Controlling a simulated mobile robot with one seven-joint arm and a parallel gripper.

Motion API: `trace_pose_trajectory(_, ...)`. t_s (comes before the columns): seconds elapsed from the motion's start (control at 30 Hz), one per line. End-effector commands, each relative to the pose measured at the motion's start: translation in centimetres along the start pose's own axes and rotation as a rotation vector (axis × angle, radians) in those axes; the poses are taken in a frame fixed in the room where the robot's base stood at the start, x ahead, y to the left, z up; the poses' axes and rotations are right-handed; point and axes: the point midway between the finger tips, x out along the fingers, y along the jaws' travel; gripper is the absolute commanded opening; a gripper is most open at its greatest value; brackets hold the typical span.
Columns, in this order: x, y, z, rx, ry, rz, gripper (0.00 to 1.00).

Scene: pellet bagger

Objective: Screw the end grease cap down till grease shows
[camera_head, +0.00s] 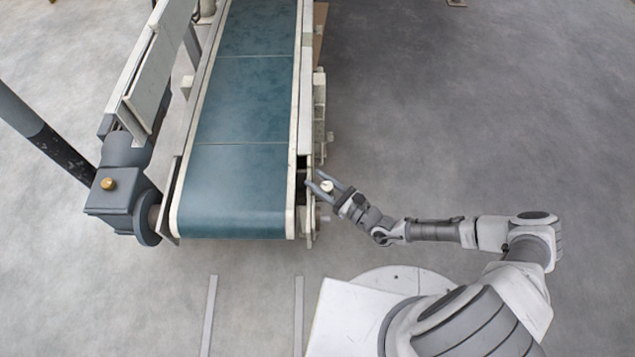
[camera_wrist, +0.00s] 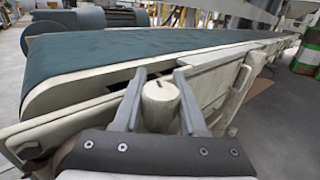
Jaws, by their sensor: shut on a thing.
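The grease cap (camera_wrist: 160,92) is a pale, round cap with a small dark mark on its top. It stands at the near end of the conveyor's side frame. In the head view the cap (camera_head: 327,186) shows as a small light disc between my fingers. My gripper (camera_wrist: 158,85) has one grey finger on each side of the cap and is shut on it. In the head view my gripper (camera_head: 326,183) reaches in from the right to the conveyor's right side. The lower part of the cap is hidden by my gripper's palm. I see no grease around it.
The conveyor's green belt (camera_head: 240,180) lies left of the cap, with a cream side rail between. Side brackets (camera_head: 320,110) run along the right frame. The floor (camera_head: 470,120) to the right is clear.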

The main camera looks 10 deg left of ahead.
Motion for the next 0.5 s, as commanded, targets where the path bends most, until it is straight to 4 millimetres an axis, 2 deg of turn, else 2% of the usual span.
trace_pose_trajectory(0.5,-0.21,-0.86,-0.18,0.0,0.001,-0.375,0.0)
